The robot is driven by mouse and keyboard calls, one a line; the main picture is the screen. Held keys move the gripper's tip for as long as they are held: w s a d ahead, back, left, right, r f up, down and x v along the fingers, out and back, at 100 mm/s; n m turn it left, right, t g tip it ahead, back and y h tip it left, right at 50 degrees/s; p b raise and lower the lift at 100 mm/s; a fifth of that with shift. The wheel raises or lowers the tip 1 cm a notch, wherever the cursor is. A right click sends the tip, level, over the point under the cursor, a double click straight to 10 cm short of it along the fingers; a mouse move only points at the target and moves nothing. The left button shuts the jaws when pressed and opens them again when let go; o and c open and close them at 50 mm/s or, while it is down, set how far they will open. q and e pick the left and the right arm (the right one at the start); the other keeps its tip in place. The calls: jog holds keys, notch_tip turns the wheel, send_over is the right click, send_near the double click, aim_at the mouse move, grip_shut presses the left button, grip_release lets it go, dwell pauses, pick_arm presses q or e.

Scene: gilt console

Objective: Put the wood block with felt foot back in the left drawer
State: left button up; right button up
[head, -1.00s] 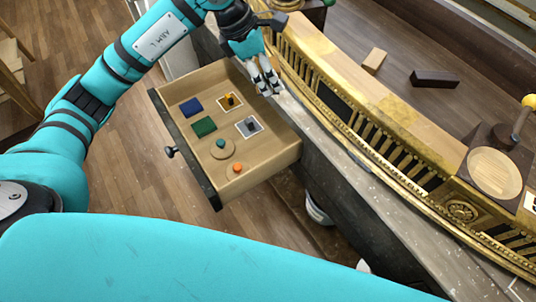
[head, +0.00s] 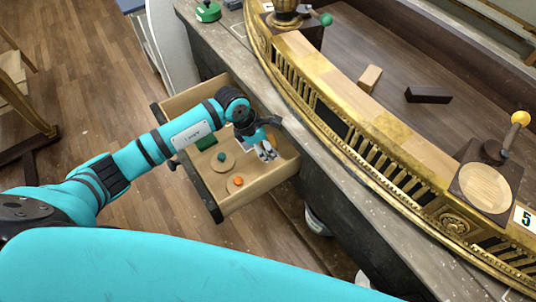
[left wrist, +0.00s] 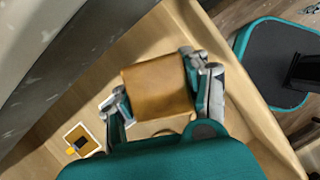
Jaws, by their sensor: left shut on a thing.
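The left drawer (head: 232,200) stands pulled out below the console top. My left gripper (head: 265,152) is over the right part of the drawer, by the inner end near the console. In the left wrist view the gripper (left wrist: 160,92) is shut on a brown wood block (left wrist: 158,88), held between its two fingers with the drawer's pale wood (left wrist: 245,105) behind it. I cannot make out the felt foot, nor whether the block touches the drawer floor. The block is hidden or too small to tell in the head view. My right gripper is not in view.
The drawer holds a green piece (head: 206,142), a round disc (head: 226,168) with a teal knob, and an orange piece (head: 238,181). A framed tile (left wrist: 82,140) shows in the wrist view. The gilt rail (head: 340,125) borders the console. A light block (head: 370,78) and dark block (head: 428,95) lie behind it.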

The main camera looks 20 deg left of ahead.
pick_arm(q)
notch_tip(320, 180, down, 6)
jog(key=shift+r, duration=0.1)
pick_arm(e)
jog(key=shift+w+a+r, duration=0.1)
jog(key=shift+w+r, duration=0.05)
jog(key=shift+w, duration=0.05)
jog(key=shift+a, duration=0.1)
pick_arm(q)
jog(key=shift+f, duration=0.2)
jog(key=o, duration=1.3)
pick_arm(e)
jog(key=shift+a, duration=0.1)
pick_arm(q)
jog(key=shift+r, duration=0.25)
jog(key=b+v, duration=0.1)
jog(key=v, duration=1)
jog(key=shift+s+a+r, duration=0.15)
jog(key=shift+a+r, duration=0.05)
jog(key=shift+r, duration=0.15)
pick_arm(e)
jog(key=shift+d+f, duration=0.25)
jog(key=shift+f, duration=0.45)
